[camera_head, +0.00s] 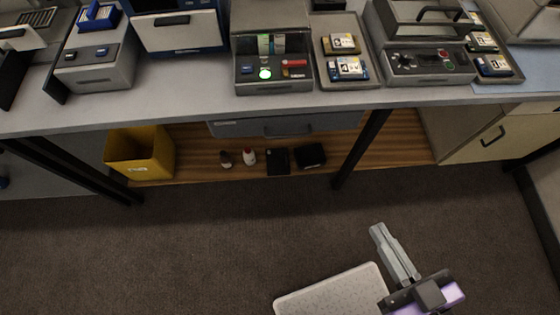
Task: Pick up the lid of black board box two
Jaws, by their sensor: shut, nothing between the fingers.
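Two small black box-like things lie side by side on the wooden lower shelf under the bench. The left black one (278,162) looks flatter, and the right black one (311,155) looks a little taller. No label is readable on either, so I cannot tell which is box two or which part is a lid. My gripper (380,232) is at the lower right, above the carpet and well in front of the shelf. Its grey fingers are together, pointing towards the bench, with nothing between them.
A yellow bin (140,153) stands at the shelf's left, with small bottles (248,156) beside the black things. The bench top (200,108) and its drawer (285,126) overhang the shelf. A black table leg (361,148) stands right of them. The carpet (200,230) in front is clear.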

